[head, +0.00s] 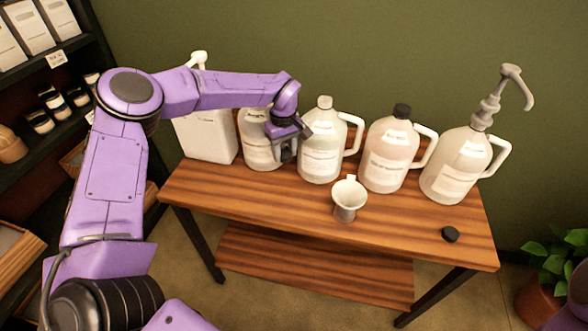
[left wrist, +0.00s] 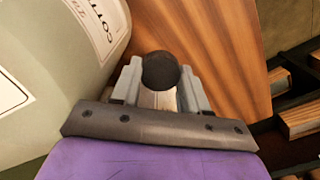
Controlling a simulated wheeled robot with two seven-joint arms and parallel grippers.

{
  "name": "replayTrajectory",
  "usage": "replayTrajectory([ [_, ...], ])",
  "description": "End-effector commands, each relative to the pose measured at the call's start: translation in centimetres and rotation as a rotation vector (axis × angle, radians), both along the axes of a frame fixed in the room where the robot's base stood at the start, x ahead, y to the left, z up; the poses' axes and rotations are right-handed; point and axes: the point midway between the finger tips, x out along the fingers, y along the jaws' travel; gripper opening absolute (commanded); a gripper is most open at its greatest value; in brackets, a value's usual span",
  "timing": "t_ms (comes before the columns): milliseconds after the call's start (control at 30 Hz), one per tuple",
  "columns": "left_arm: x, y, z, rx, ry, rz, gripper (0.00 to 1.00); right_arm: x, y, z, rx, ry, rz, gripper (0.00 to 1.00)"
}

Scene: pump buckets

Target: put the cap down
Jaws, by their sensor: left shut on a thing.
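My left gripper (head: 287,152) is shut on a dark round cap, between the second and third containers from the left. In the left wrist view the cap (left wrist: 160,70) sits between the two grey fingertips. The table's wood also shows in the left wrist view (left wrist: 215,45). My right gripper is not in view.
A white container (head: 208,138), partly behind my arm, and jugs (head: 262,150), (head: 322,148), (head: 390,158), (head: 455,170) stand along the back. The rightmost jug has a pump. A funnel-like cup (head: 348,198) stands mid-table. The front left tabletop is clear. A plant (head: 555,262) is at right.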

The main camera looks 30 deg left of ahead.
Motion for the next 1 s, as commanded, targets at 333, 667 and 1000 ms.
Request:
replayTrajectory([
  [333, -0.1, 0.0, -6.5, 0.001, 0.003, -0.003, 0.08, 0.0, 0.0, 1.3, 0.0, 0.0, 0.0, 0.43],
  [667, 0.0, -0.1, -9.4, 0.0, -0.001, -0.002, 0.08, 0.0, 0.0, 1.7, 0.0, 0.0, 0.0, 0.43],
  [1000, 0.0, -0.1, -10.2, 0.0, -0.001, -0.003, 0.08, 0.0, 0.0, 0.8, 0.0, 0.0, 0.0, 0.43],
])
